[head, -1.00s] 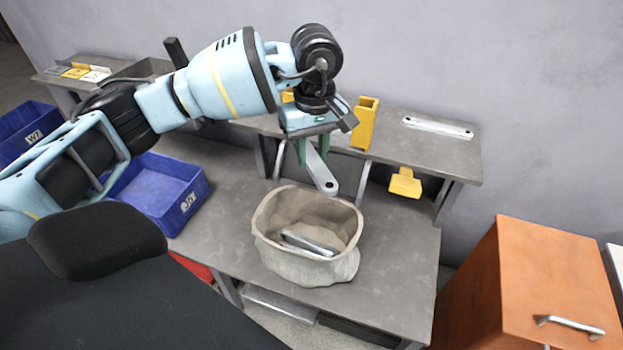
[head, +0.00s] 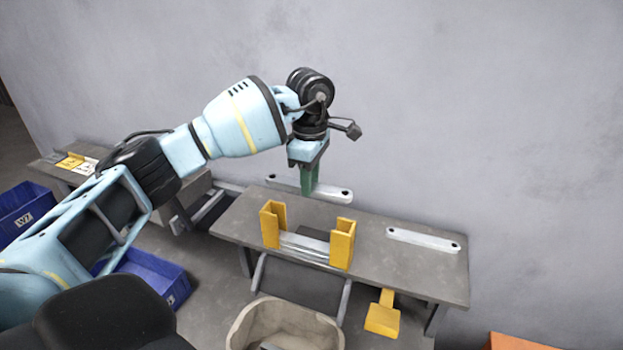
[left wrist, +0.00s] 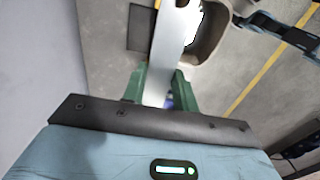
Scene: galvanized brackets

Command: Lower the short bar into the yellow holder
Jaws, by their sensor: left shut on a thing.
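My left gripper (head: 311,182) hangs above the grey shelf with its green fingers shut on a pale metal bar (head: 338,193). The bar lies roughly level, left to right, and sticks out on both sides of the fingers. In the left wrist view the bar (left wrist: 172,42) runs away between the green fingers (left wrist: 160,88). The yellow holder (head: 343,243) has two upright channel posts on the shelf. Metal (head: 304,247) spans low between the posts. The held bar appears above and behind the holder in the head view, apart from it. My right gripper is not in view.
Another pale bar (head: 423,240) lies on the grey shelf (head: 400,268) right of the holder. A yellow piece (head: 382,319) juts out at the shelf's front. A beige bin (head: 250,318) stands below, with blue crates (head: 150,272) at left. The wall is close behind.

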